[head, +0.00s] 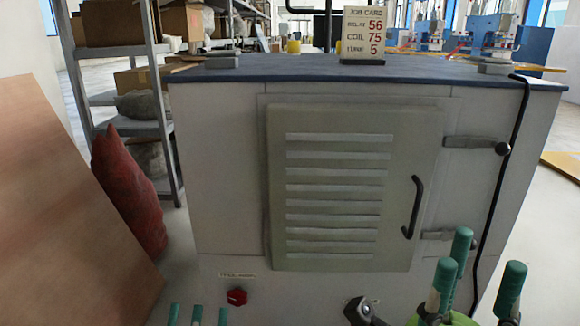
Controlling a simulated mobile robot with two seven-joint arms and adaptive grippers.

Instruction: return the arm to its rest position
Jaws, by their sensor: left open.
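My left gripper (198,313) shows only as green fingertips at the bottom edge, left of centre. The tips stand apart with nothing seen between them, and the rest of the gripper is below the frame. My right gripper (482,268) is at the bottom right, with green-tipped fingers pointing up. Its fingers are spread and hold nothing that I can see. Both grippers appear in front of the lower part of a grey cabinet (225,190); I cannot tell the exact gap to it.
The cabinet has a louvred door (335,180) with a black handle (412,207), latches and a red knob (237,297). A job card (363,35) stands on its dark top. A brown panel (60,210), red sack (128,190) and shelving (157,60) are at left.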

